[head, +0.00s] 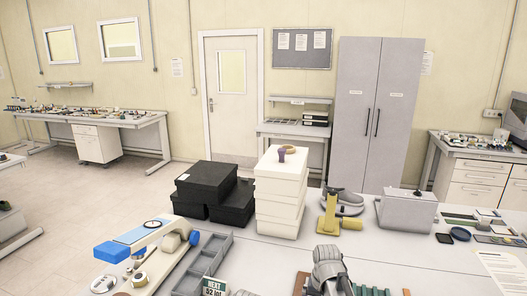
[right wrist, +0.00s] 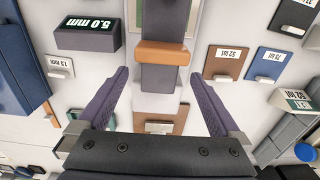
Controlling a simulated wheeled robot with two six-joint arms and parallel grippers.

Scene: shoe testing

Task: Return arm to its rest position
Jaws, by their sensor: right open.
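My right gripper (right wrist: 160,73) is open in the right wrist view, with its two dark purple fingers spread apart. Nothing is held between them. A dark grey post with an orange-brown band (right wrist: 162,53) shows between and beyond the fingertips; I cannot tell the distance, and no contact shows. A grey jointed shape (head: 328,270) stands at the bottom middle of the head view; I cannot tell whether it is my arm or a device. My left gripper is not in view.
The table holds white boxes (head: 280,190), black boxes (head: 214,188), a yellow tool (head: 330,215), a grey case (head: 407,212) and a blue-and-white device (head: 150,240). A dark "5.0 mm" block (right wrist: 88,33) and a brown card (right wrist: 228,63) lie near my right gripper.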

